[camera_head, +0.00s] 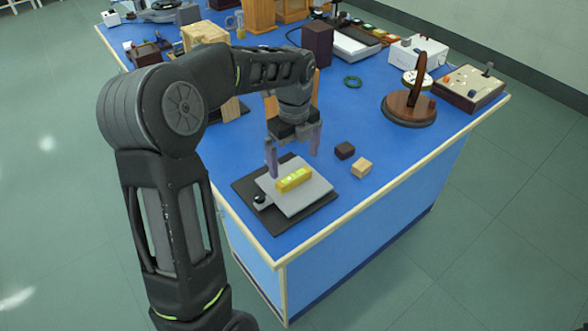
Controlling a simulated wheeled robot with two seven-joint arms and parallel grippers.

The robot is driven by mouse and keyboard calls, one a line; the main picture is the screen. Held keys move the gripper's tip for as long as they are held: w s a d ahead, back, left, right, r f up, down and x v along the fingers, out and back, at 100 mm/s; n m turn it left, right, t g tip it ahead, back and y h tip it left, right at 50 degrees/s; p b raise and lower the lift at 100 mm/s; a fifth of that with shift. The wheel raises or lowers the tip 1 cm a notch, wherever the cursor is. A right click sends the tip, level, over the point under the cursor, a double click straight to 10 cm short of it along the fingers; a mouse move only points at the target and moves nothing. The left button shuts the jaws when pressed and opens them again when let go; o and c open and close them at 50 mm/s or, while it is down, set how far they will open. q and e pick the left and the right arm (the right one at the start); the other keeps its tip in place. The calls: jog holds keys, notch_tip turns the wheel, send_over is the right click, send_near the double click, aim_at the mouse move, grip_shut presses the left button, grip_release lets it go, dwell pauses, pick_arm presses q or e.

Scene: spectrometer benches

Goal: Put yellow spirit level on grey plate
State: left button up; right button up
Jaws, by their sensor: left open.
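The yellow spirit level (294,180) lies flat on the grey plate (307,199), near its middle. The plate rests on a dark base (272,222) with a round black knob (260,199) at its left. My left gripper (295,164) points down just above and behind the spirit level. Its two fingers are spread apart with nothing seen between them. The fingers appear clear of the level, though the exact gap is hard to judge. My right gripper is not in view.
A dark block (345,150) and a light wooden block (361,168) lie right of the plate.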

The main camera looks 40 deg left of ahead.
aim_at(294, 176)
pick_arm(q)
notch_tip(294, 176, up, 6)
jog(key=shift+r, duration=0.2)
dwell(0.6)
